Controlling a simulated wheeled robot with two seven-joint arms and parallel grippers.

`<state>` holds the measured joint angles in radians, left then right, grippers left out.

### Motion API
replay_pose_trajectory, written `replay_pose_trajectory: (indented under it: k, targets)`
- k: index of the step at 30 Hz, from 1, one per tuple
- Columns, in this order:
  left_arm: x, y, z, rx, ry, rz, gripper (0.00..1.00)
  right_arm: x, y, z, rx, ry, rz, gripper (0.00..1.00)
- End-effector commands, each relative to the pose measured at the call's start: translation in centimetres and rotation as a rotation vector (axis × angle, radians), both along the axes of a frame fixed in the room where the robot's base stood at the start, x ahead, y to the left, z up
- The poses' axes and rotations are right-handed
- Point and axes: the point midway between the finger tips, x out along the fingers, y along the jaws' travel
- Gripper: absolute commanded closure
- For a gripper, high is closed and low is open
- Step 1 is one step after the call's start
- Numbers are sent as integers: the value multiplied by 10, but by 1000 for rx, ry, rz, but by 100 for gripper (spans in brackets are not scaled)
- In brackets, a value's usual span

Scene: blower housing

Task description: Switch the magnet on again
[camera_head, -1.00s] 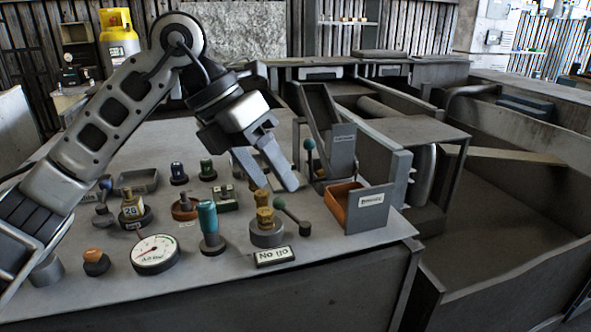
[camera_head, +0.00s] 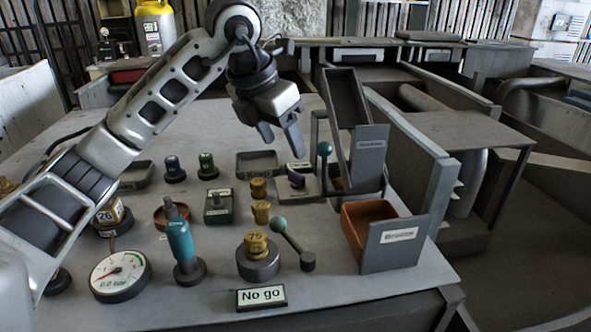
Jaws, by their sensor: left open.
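My left gripper (camera_head: 281,140) is open and empty, pointing down over the back of the worktable. I cannot tell which of these controls is the magnet's switch. My right gripper is not in view.
A grey round base with a yellow block marked 75 (camera_head: 256,243) stands behind a "No go" sign (camera_head: 261,297). A teal bottle-like item (camera_head: 180,238), a gauge (camera_head: 120,275) and an orange bin (camera_head: 365,222) crowd the front. A tilted chute (camera_head: 346,97) rises right of the gripper.

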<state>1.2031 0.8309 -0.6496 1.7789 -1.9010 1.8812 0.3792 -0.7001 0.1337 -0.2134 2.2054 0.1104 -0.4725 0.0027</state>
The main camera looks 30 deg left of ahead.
Motion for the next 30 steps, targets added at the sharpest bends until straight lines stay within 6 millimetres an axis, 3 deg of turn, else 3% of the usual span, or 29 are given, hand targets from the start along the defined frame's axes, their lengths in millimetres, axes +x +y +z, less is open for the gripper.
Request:
replay_pose_trajectory:
  k: [6, 12, 25, 26, 30]
  targets:
    - [16, -6, -44, -1, 4, 0, 40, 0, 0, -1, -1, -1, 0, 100]
    - [27, -9, -70, -1, 2, 1, 40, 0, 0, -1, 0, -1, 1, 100]
    - [31, -10, -80, 0, -1, 0, 40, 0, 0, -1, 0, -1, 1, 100]
    - [31, -10, -80, 0, -1, 0, 43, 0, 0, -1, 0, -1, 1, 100]
    - [31, -10, -79, 0, -1, 0, 82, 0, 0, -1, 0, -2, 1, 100]
